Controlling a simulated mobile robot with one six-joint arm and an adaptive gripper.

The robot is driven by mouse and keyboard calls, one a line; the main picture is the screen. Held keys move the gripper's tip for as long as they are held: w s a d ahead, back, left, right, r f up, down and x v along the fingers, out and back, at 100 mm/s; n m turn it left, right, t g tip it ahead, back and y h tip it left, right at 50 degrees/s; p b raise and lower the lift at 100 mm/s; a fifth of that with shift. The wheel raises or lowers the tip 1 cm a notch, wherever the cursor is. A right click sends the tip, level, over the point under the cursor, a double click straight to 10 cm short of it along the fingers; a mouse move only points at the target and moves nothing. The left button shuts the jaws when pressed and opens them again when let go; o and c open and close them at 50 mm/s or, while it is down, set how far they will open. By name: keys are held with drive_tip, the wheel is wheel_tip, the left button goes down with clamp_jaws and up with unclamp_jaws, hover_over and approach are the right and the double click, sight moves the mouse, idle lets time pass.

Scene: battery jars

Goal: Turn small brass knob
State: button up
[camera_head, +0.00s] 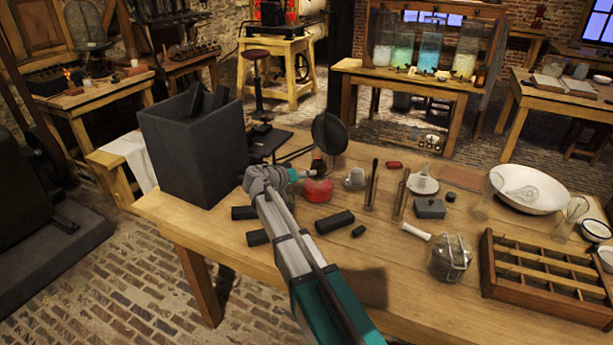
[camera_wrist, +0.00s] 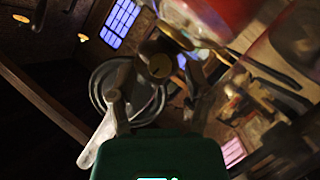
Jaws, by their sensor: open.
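A round brass piece that looks like the small knob (camera_wrist: 159,66) sits near the middle of the wrist view, just ahead of and between my fingers. It belongs to a lamp with a red body (camera_wrist: 215,14). In the head view the lamp's red body (camera_head: 318,190) stands on the workbench, and the knob cannot be made out there. My gripper (camera_head: 306,172) is beside the lamp's upper part, coming from the left. In the wrist view my gripper (camera_wrist: 160,92) is open. Whether a finger touches the knob I cannot tell.
A dark round disc (camera_head: 330,133) rises just behind the lamp. A grey box (camera_head: 195,150) stands to the left, and black blocks (camera_head: 334,222) lie in front. A metal cup (camera_head: 355,179) is close on the right. A divided wooden tray (camera_head: 487,265) is far right.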

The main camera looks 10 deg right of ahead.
idle(0.3)
